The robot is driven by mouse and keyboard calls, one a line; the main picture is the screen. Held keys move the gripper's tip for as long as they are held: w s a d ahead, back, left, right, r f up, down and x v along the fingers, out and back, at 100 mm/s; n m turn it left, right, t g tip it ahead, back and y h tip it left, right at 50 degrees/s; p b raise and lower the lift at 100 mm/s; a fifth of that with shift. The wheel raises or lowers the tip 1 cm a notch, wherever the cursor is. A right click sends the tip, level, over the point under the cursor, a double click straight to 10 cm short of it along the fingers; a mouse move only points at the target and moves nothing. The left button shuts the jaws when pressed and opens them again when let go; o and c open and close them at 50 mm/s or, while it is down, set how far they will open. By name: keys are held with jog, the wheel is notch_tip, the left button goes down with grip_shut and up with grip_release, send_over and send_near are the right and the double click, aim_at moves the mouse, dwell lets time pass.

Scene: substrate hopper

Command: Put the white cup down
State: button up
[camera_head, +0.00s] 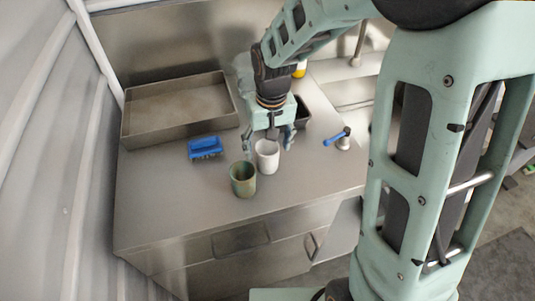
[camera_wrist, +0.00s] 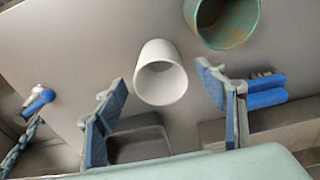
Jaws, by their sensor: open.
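The white cup (camera_head: 267,156) stands upright on the metal counter (camera_head: 172,198), just right of a green cup (camera_head: 243,180). My gripper (camera_head: 268,143) is above and behind the white cup, with its fingers apart. In the wrist view the white cup (camera_wrist: 161,74) shows its open rim, beyond and between the two spread fingertips of my gripper (camera_wrist: 163,90). Neither finger appears to touch it. The green cup (camera_wrist: 224,20) is at the top right of that view.
A blue brush (camera_head: 205,147) lies left of my gripper. A shallow metal tray (camera_head: 127,127) is at the back left. A dark container (camera_head: 302,112) is behind my gripper, and a blue-handled item (camera_head: 338,136) is to the right. The front left counter is clear.

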aim_at(267, 152)
jog(key=shift+w+a+f, duration=0.1)
jog(key=shift+w+f, duration=0.05)
jog(key=shift+f, duration=1)
jog(key=shift+w+f, duration=0.15)
jog(key=shift+f, duration=1)
jog(key=shift+c, duration=0.7)
jog(key=c, duration=1.3)
jog(key=shift+r, duration=0.1)
